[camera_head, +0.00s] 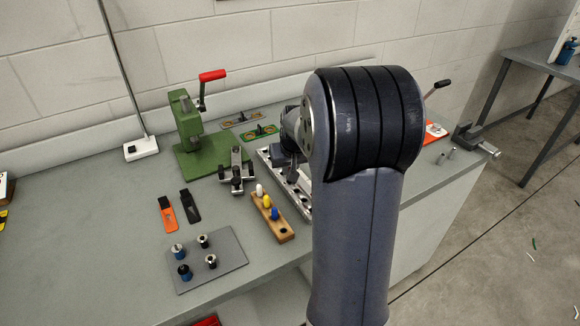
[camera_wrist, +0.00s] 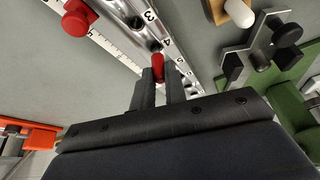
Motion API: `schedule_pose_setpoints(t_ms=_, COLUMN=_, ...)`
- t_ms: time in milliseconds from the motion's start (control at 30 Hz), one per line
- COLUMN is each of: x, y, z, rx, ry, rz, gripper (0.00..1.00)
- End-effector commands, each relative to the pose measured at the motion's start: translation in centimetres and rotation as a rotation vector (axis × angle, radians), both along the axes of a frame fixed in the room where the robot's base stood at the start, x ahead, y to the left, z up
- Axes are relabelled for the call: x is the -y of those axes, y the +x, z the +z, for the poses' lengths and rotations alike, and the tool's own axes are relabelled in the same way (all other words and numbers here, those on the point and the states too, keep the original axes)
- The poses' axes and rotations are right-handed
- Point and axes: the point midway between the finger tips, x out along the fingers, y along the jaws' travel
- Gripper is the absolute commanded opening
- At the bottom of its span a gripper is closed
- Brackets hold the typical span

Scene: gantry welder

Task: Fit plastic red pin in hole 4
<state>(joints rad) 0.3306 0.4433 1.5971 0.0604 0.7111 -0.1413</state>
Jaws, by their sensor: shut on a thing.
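The red plastic pin (camera_wrist: 157,66) stands between the fingertips of my gripper (camera_wrist: 160,80) in the wrist view. My gripper is shut on it. The pin's far end is beside the printed number 4 on a metal rail (camera_wrist: 117,10) with a row of holes and numbers. I cannot tell whether the pin's tip is above the hole or inside it. In the head view the rail (camera_head: 304,206) lies on the bench, and my arm hides the pin and much of the rail.
A red knob (camera_wrist: 76,19) sits by a ruler strip beside the rail. A wooden block (camera_head: 272,217) with white, yellow and blue pins stands left of the rail, near a metal clamp (camera_head: 237,171). A green press (camera_head: 190,135) stands behind.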

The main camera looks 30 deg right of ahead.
Motion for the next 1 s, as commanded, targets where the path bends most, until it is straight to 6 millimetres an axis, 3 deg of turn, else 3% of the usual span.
schedule_pose_setpoints(t_ms=733, x=0.0, y=0.0, z=-1.8, rx=0.000, ry=0.000, rz=0.000, gripper=0.00)
schedule_pose_setpoints(t_ms=767, x=0.0, y=0.0, z=-1.7, rx=0.000, ry=0.000, rz=0.000, gripper=0.14)
schedule_pose_setpoints(t_ms=1000, x=0.0, y=0.0, z=-1.6, rx=0.000, ry=0.000, rz=0.000, gripper=0.34)
